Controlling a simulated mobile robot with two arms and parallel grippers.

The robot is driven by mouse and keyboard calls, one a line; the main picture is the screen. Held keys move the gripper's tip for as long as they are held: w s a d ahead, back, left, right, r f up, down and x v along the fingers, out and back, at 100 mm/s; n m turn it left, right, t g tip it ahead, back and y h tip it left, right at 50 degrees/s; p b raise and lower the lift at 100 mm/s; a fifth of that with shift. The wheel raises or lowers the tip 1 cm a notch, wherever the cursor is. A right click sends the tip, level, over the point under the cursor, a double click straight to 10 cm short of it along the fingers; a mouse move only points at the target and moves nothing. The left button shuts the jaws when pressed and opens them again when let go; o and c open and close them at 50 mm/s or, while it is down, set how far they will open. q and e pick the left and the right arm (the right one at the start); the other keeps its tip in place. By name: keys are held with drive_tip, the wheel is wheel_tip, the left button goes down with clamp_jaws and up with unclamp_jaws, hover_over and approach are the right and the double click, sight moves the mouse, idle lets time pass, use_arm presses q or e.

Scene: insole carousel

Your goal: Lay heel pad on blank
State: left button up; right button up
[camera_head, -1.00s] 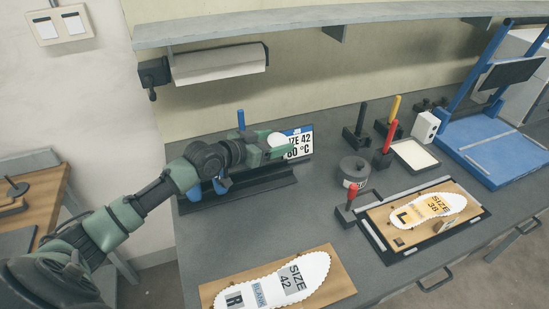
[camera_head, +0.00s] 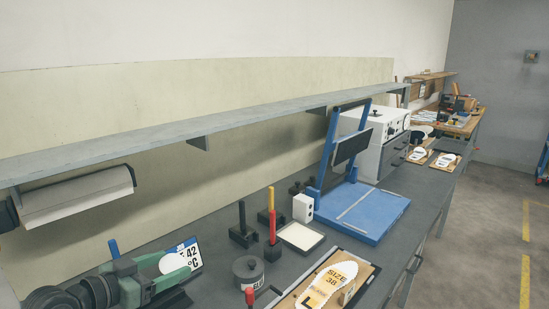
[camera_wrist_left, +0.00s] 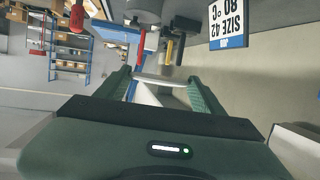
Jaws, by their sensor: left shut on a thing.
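My left gripper (camera_head: 155,264) is at the lower left of the head view, in front of the size sign. It is shut on a small white pad (camera_head: 174,262), which I take to be the heel pad. In the left wrist view the pad (camera_wrist_left: 160,82) shows nearly edge-on between the green fingers (camera_wrist_left: 160,88). A white size 38 blank (camera_head: 328,284) marked L lies on a wooden board at the bottom. The size 42 blank marked R is out of the current views. My right gripper is not in view.
The size 42, 80 °C sign (camera_head: 189,252) stands behind the gripper. A dark round pot (camera_head: 248,272), red-handled tool (camera_head: 273,228), white-topped tray (camera_head: 300,238) and blue press frame (camera_head: 365,212) stand to the right. A shelf (camera_head: 200,130) runs above the bench.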

use_arm(q)
drive_tip(key=s+d+f+m+g+h, duration=0.1)
drive_tip(key=s+d+m+g+h, duration=0.1)
drive_tip(key=s, duration=0.6)
drive_tip(key=s+d+f+m+g+h, duration=0.2)
drive_tip(key=s+d, duration=0.2)
drive_tip(key=s, duration=0.5)
drive_tip(key=shift+f+m, duration=0.25)
drive_tip(key=shift+m, duration=0.15)
